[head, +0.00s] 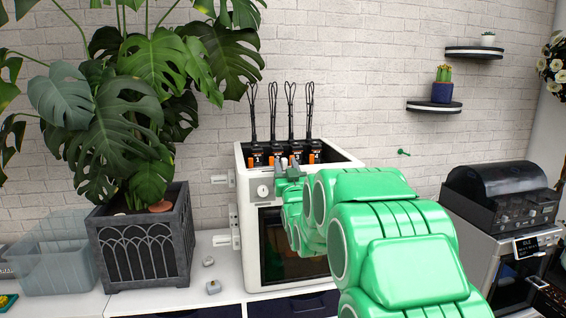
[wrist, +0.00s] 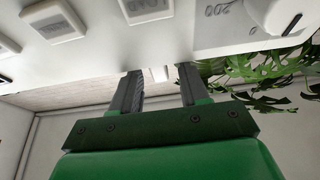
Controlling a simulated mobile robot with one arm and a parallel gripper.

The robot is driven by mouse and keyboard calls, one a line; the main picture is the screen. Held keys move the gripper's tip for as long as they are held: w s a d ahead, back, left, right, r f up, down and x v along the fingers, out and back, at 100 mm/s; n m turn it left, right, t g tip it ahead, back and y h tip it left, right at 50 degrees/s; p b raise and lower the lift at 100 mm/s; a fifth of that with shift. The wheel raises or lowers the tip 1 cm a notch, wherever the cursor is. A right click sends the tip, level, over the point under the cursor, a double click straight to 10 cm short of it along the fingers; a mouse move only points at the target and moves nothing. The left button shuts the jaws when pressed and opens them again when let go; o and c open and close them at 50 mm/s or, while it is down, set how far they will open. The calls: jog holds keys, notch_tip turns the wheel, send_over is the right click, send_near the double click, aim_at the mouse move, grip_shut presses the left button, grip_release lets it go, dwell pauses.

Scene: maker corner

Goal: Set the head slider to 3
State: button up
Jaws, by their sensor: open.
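The white printer (head: 249,225) stands on the counter, with several black tool heads (head: 257,153) with orange parts in a row at its top. My gripper (head: 288,172) is at the upper front edge of the printer, right of the round knob (head: 264,191). In the wrist view my gripper (wrist: 159,72) is open, its two grey fingers pointing at the white panel. A small pale tab (wrist: 160,74) shows between the fingertips; it may be the head slider, and I cannot tell whether the fingers touch it. The slider's scale and setting are hidden or too small to read.
Square buttons (wrist: 54,20) and a dial (wrist: 277,14) are on the panel in the wrist view. A large potted plant (head: 145,240) stands left of the printer, beside a clear bin (head: 50,250). A black-topped machine (head: 500,195) stands at the right. Small grey parts (head: 213,287) lie on the counter.

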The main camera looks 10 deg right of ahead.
aim_at(285, 164)
jog(key=shift+v, duration=1.9)
jog(key=shift+s+f+g, duration=0.2)
jog(key=shift+f+g, duration=0.05)
jog(key=shift+g, duration=0.15)
jog(key=s+a+f+g, duration=0.1)
jog(key=s+f+g, duration=0.5)
jog(key=s, duration=0.4)
jog(key=s+a+f+g, duration=0.1)
jog(key=s+f+g, duration=0.55)
jog(key=s, duration=0.35)
jog(key=s+a+f+g, duration=0.1)
jog(key=s+g, duration=0.4)
jog(key=s, duration=1.3)
jog(key=s+a+f+g, duration=0.1)
jog(key=s+f+g, duration=0.2)
jog(key=s, duration=1.6)
jog(key=g, duration=0.3)
jog(key=shift+a, duration=0.15)
